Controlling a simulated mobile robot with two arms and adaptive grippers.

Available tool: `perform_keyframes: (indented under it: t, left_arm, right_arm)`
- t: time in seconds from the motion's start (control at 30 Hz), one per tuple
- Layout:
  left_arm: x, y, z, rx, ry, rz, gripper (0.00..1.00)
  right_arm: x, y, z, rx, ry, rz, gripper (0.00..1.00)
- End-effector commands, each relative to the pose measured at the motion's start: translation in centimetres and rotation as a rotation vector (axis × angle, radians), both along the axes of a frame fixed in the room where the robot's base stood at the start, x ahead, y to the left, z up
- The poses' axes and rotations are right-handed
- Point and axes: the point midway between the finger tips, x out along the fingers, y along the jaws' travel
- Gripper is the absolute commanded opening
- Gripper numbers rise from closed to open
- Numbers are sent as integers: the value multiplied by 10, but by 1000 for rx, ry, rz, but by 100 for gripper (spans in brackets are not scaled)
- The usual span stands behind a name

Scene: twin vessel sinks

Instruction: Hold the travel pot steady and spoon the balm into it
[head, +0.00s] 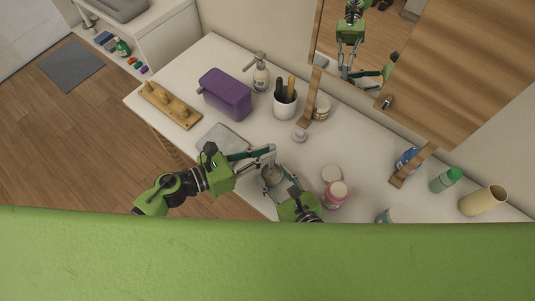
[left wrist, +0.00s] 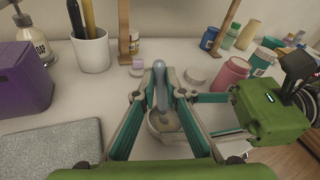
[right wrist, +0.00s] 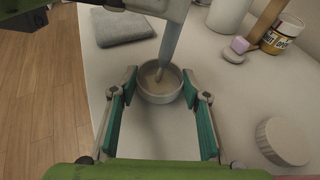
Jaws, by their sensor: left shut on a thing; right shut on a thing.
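The travel pot is a small pale round pot (right wrist: 160,88) with beige matter inside, upright on the counter. My right gripper (right wrist: 158,98) is shut on it, one finger at each side. My left gripper (head: 269,153) is above the pot, shut on a blue-grey spoon or spatula (right wrist: 171,40). The tool points down and its lower end is inside the pot's rim, also seen in the left wrist view (left wrist: 160,88). Whether balm is on its end I cannot tell. A pink jar (head: 335,194) stands right of the pot, with a white round lid (head: 331,174) lying beside it.
A grey folded cloth (head: 222,138) lies left of the pot. Behind are a purple box (head: 226,94), soap pump (head: 261,73), white cup with utensils (head: 285,105) and a small lilac-topped item (head: 300,136). Bottles, including a green-capped one (head: 446,180), stand at right.

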Motion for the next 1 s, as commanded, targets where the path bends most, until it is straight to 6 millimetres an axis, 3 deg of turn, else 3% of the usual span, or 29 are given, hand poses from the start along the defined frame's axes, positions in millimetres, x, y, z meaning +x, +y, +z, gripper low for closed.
perform_keyframes:
  t: [0.53,1.0]
  left_arm:
    - [5,7,0,0,0,0,1]
    - [-4,-5,-1,-1,0,0,1]
  right_arm:
    - [-2,-2,-4,-5,8,-2,22]
    - [-2,-2,-4,-5,7,-2,22]
